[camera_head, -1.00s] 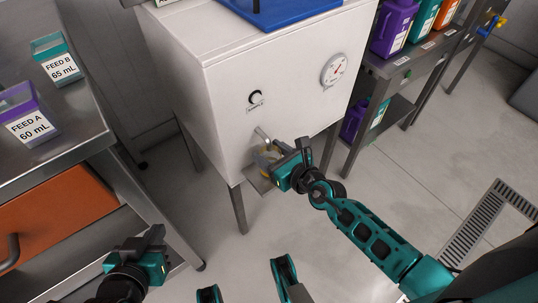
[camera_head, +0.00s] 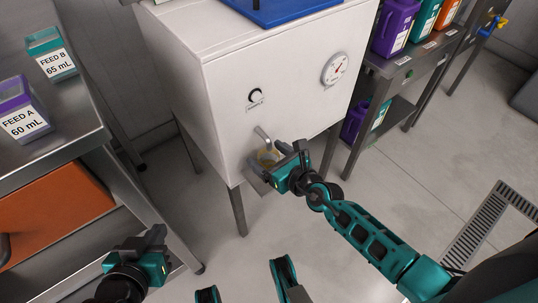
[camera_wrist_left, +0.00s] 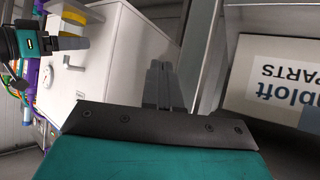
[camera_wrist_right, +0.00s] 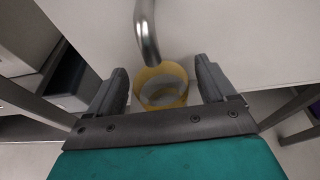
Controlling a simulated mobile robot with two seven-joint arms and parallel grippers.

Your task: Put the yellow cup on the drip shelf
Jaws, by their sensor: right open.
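The yellow cup (camera_head: 266,156) is translucent and stands upright below the spout (camera_head: 262,135) on the front of the white cabinet. In the right wrist view the cup (camera_wrist_right: 162,87) sits between the fingers of my right gripper (camera_wrist_right: 160,78), with a gap on each side. My right gripper (camera_head: 279,163) is open. The drip shelf (camera_head: 257,181) is a small plate low on the cabinet front, mostly hidden by the cup and gripper; the contact under the cup is hidden. My left gripper (camera_head: 157,240) is empty, its fingers (camera_wrist_left: 162,85) together, away at lower left.
The white cabinet (camera_head: 220,110) carries a knob (camera_head: 255,96) and a gauge (camera_head: 335,68). FEED A (camera_head: 24,110) and FEED B (camera_head: 52,55) containers stand on the left steel bench (camera_head: 75,125). A shelf (camera_head: 400,70) with coloured jugs is at right. Floor is clear in front.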

